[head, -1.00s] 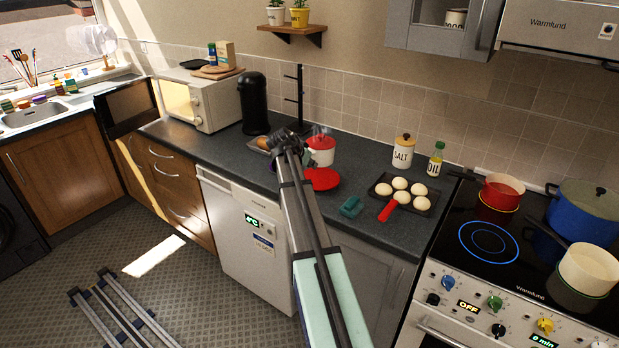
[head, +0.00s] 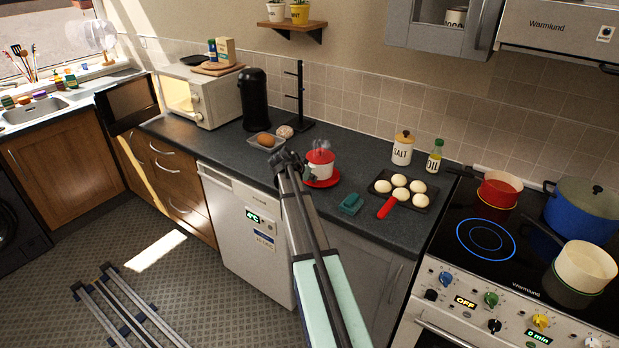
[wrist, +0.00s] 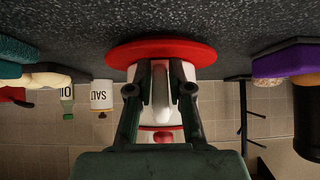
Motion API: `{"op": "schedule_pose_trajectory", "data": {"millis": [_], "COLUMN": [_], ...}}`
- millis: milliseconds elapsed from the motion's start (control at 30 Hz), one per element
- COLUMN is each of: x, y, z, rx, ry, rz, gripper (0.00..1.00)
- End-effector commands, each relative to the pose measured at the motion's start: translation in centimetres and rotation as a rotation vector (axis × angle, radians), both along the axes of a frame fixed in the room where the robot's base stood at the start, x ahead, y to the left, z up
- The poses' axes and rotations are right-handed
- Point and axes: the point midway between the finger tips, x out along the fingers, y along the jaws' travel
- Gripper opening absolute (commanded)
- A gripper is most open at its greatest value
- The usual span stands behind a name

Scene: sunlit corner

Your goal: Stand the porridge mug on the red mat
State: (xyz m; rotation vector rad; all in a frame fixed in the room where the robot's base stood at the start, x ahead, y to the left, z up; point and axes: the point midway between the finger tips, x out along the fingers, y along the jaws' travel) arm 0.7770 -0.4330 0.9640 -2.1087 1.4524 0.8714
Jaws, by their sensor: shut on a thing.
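The porridge mug (head: 320,168) is white with a red lid and stands upright over the round red mat (head: 333,182). Faint steam shows above it. My gripper (head: 306,171) is at the mug's near left side. In the wrist view, which is upside down, the two dark fingers (wrist: 161,80) are shut on the handle of the mug (wrist: 178,70). The mug's base meets the red mat (wrist: 122,53) there, with no gap that I can see. The mug hides the middle of the mat.
A teal sponge (head: 351,204) and a tray of pale round buns (head: 427,197) are to the right. The salt jar (head: 402,150) and oil bottle (head: 435,157) stand behind, with the hob (head: 486,238) further right.

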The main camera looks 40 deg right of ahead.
Motion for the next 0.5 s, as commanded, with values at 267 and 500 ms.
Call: {"op": "schedule_pose_trajectory", "data": {"millis": [267,500], "x": [0.00,0.00], "y": [0.01,0.01], "z": [-0.16,-0.13], "rx": [0.001,0.001], "ry": [0.000,0.000], "rz": [0.000,0.000], "gripper": [0.45,0.45]}}
